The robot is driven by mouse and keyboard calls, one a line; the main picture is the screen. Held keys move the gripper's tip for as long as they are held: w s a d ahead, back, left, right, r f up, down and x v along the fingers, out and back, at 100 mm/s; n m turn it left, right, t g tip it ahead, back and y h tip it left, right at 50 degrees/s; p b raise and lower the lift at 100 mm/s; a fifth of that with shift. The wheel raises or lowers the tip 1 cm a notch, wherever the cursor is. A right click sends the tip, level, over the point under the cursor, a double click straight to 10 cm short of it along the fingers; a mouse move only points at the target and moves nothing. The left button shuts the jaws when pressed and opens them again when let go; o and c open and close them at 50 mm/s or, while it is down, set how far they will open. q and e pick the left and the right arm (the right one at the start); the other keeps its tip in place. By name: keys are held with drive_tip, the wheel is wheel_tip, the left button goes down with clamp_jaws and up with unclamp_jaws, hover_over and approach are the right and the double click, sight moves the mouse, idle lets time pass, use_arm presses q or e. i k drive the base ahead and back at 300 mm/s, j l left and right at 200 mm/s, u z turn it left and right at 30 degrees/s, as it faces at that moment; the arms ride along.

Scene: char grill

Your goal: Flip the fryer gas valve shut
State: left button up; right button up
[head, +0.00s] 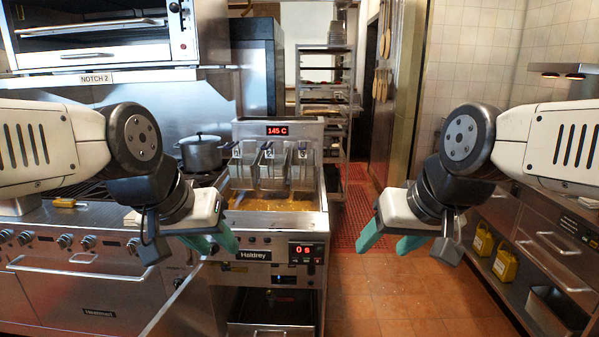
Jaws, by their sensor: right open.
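The fryer (272,222) stands in the middle of the head view, with baskets hanging over its oil vat. Its displays read 145 C and 0 s. The cabinet below its front panel (264,303) looks open and dark inside. I cannot make out the gas valve there. My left gripper (221,250) is in front of the fryer's left front edge, open and empty. My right gripper (382,250) is open and empty over the floor to the right of the fryer.
A range (90,262) with several knobs and a pot (201,153) stands on the left. A counter with yellow jugs (505,265) on its lower shelf runs along the right. The tiled floor (372,295) between fryer and counter is clear, with a red mat (352,215) behind.

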sight(233, 270)
drive_tip(key=j+z, duration=0.1)
drive_tip(key=j, duration=0.4)
drive_tip(key=k+j+z, duration=0.1)
drive_tip(key=j, duration=0.35)
drive_tip(key=j+z, duration=0.15)
drive_tip(key=j, duration=0.35)
drive_tip(key=j+z, duration=0.15)
drive_tip(key=j, duration=0.3)
drive_tip(key=k+j+z, duration=0.15)
drive_tip(key=j, duration=0.3)
drive_tip(key=j+z, duration=0.15)
drive_tip(key=j, duration=0.35)
drive_tip(key=k+j+z, duration=0.1)
drive_tip(key=j, duration=0.3)
drive_tip(key=k+j+z, duration=0.15)
drive_tip(key=j, duration=0.3)
drive_tip(key=i+u, duration=0.2)
drive_tip(key=u, duration=0.5)
